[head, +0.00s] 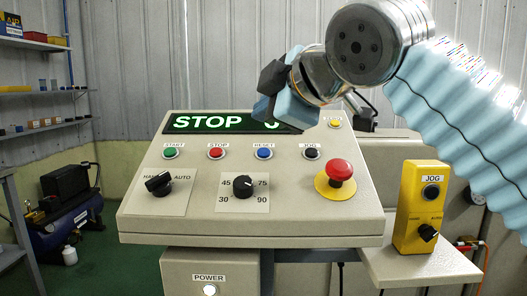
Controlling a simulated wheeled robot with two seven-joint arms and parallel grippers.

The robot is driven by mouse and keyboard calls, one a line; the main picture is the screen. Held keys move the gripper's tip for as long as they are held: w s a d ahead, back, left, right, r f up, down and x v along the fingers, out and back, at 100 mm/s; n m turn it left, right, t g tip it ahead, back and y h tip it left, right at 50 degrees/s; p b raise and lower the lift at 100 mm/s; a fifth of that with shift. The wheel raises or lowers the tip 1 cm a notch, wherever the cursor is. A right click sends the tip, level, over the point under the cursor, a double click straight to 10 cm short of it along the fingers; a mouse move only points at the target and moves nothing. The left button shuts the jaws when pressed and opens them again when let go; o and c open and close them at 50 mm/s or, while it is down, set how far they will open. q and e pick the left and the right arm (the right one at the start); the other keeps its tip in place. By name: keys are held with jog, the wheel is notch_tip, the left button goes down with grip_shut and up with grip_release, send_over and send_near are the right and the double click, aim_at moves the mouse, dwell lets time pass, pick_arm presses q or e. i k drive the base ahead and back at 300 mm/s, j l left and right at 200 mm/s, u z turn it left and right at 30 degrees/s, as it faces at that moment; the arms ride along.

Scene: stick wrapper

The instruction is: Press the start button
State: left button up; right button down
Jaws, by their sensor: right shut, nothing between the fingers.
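The start button (170,153) is a small green button at the left end of the button row on the sloped beige control panel (140,205). The label START is above it. My right gripper (266,100) is shut and empty. It shows in front of the upper part of the panel, up and to the right of the start button and apart from it. It covers part of the green-lit display (205,122), which reads STOP and a partly hidden character. My left gripper is not in view.
Beside start are a red stop button (216,153), a blue reset button (264,153) and a black jog button (311,154). A red emergency mushroom button (340,170) stands out at right. Below are two black knobs. A yellow jog box (421,205) sits on the right shelf.

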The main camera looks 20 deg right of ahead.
aim_at(170, 152)
jog(key=k+l, duration=0.2)
jog(key=k, duration=0.3)
jog(key=k+l, duration=0.2)
jog(key=k, duration=0.25)
